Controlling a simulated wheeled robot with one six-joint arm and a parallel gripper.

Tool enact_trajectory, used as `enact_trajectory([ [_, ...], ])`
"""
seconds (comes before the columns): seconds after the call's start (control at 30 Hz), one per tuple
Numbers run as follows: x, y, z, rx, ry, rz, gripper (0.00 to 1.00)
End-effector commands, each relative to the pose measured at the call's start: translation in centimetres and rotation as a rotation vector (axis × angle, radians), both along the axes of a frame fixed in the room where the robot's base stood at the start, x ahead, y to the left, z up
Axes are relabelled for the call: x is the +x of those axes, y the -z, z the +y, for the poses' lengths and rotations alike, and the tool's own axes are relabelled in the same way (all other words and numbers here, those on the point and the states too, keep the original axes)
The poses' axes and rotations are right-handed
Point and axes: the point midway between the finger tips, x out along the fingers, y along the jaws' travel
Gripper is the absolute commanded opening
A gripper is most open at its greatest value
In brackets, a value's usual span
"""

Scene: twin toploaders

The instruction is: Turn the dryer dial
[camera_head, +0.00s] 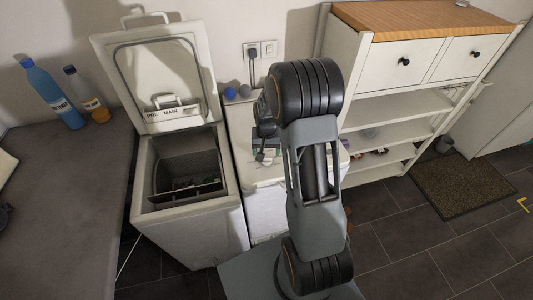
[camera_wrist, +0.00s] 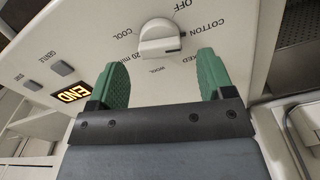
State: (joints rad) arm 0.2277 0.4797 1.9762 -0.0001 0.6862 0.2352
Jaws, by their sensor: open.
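The dial (camera_wrist: 160,42) is a white knob on a light panel (camera_wrist: 85,35) in the wrist view. My gripper (camera_wrist: 158,66) is open, with green fingers spread below the dial, one toward each side. It appears apart from the knob, and nothing is between the fingers.
A lit END display (camera_wrist: 74,93) and two grey buttons (camera_wrist: 62,68) are on the panel. A toploader with its lid (camera_head: 112,75) raised stands to the left. A white shelf unit (camera_head: 385,65) stands to the right. Bottles (camera_head: 52,95) stand on the left counter (camera_head: 75,190).

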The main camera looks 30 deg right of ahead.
Motion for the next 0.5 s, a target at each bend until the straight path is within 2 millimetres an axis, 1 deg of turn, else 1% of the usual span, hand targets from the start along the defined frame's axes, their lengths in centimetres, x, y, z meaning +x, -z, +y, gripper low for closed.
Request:
enact_trajectory([
  [0.1, 0.0, 1.4, 0.0, 0.001, 0.000, 0.002, 0.74],
  [0.2, 0.0, 2.2, 0.0, 0.000, -0.001, 0.001, 0.74],
  [0.33, 0.0, 2.7, 0.0, 0.000, -0.001, 0.000, 0.74],
  [0.5, 0.0, 2.9, 0.0, 0.000, -0.001, 0.000, 0.74],
])
